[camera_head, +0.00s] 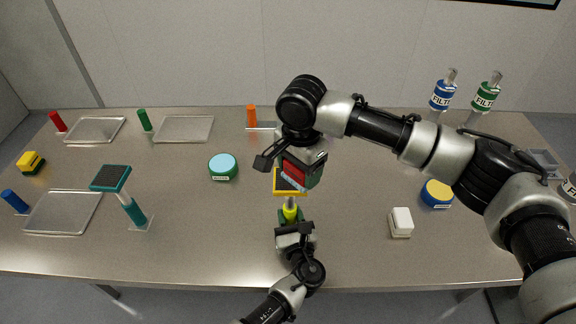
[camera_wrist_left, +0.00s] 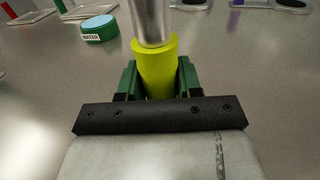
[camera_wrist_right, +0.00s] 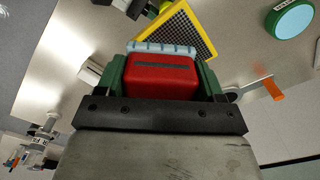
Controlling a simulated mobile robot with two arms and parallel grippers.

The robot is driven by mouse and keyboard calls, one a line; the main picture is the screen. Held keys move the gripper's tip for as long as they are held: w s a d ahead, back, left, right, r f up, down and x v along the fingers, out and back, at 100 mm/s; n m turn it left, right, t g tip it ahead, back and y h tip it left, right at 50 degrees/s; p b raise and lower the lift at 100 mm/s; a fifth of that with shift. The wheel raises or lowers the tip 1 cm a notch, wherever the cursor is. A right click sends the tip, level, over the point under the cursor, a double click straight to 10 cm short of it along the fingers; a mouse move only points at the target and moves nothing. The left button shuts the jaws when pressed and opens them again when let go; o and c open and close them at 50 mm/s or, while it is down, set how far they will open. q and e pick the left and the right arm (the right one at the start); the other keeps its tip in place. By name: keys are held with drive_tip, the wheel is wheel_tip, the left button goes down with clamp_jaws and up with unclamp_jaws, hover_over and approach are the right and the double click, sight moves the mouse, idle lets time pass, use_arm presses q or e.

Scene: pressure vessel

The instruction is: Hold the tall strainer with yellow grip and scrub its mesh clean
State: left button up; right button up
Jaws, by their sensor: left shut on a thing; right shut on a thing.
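My left gripper (camera_head: 291,218) is shut on the yellow grip (camera_wrist_left: 157,68) of the tall strainer, which stands upright in front of me. Its yellow-framed mesh (camera_wrist_right: 188,32) shows in the right wrist view and partly in the head view (camera_head: 286,187). My right gripper (camera_head: 297,178) is shut on a red brush (camera_wrist_right: 160,74) with pale blue bristles (camera_wrist_right: 162,47). The brush is right at the mesh; the bristles overlap its edge in view, and I cannot tell whether they touch it. My right gripper hides part of the mesh in the head view.
A teal-topped strainer (camera_head: 110,178) stands at the left among metal trays (camera_head: 62,212). A teal water container (camera_head: 223,167) is behind left. A white block (camera_head: 401,222), a blue-and-yellow container (camera_head: 437,193) and two filter bottles (camera_head: 443,95) are on the right. The front middle table is clear.

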sight(279, 180)
drive_tip(key=shift+a+f, duration=0.1)
drive_tip(key=shift+a, duration=1.85)
drive_tip(key=shift+a+r, duration=0.2)
wheel_tip(279, 180, up, 8)
use_arm(q)
drive_tip(key=o, duration=1.1)
drive_tip(key=shift+c, duration=0.2)
drive_tip(key=shift+s, duration=0.1)
